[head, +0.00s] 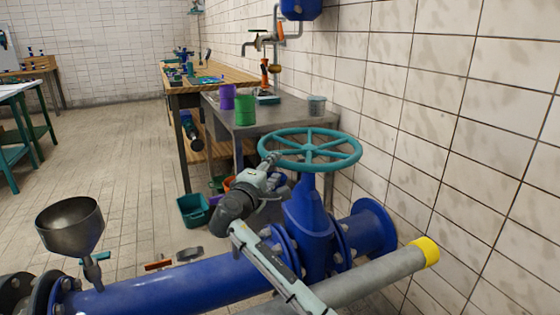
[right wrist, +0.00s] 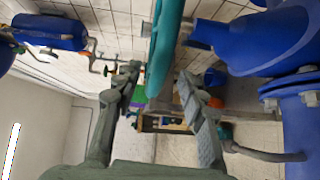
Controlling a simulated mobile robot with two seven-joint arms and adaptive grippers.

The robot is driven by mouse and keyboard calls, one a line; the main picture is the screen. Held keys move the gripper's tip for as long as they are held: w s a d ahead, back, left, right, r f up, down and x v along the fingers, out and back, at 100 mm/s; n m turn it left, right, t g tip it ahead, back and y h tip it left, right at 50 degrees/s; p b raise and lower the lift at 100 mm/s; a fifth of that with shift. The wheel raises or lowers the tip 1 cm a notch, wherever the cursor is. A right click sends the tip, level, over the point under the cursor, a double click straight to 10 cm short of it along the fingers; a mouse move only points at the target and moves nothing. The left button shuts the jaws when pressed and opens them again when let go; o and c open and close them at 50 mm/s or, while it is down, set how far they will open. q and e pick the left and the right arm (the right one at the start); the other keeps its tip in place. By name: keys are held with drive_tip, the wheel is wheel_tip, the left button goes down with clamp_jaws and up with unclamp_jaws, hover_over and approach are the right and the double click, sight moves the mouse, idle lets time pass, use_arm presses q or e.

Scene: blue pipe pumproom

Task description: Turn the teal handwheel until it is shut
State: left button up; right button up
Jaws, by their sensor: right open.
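The teal handwheel (head: 310,149) lies roughly flat on top of the blue valve body (head: 308,215), with several spokes meeting at its hub. My right gripper (head: 272,161) is at the left part of the wheel's rim. In the right wrist view the right gripper (right wrist: 160,82) has its two fingers apart, and the teal rim (right wrist: 164,48) comes down between their tips. I cannot tell whether either finger touches the rim. My left gripper is not in view.
A blue pipe (head: 180,284) and a grey pipe with a yellow end (head: 425,252) run below the wheel. A tiled wall (head: 460,130) is close on the right. A metal funnel (head: 70,222) stands at left. A metal table (head: 275,120) with cups is behind.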

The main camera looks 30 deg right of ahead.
sight(278, 165)
drive_tip(key=x, duration=0.4)
drive_tip(key=shift+d, duration=0.15)
drive_tip(key=shift+w+d, duration=0.1)
drive_tip(key=shift+w, duration=0.05)
drive_tip(key=c, duration=0.8)
clamp_jaws()
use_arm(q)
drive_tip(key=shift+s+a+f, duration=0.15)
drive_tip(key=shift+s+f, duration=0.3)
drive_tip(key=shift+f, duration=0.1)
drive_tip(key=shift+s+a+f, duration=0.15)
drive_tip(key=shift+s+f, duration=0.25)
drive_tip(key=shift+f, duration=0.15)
use_arm(e)
drive_tip(key=shift+f, duration=0.1)
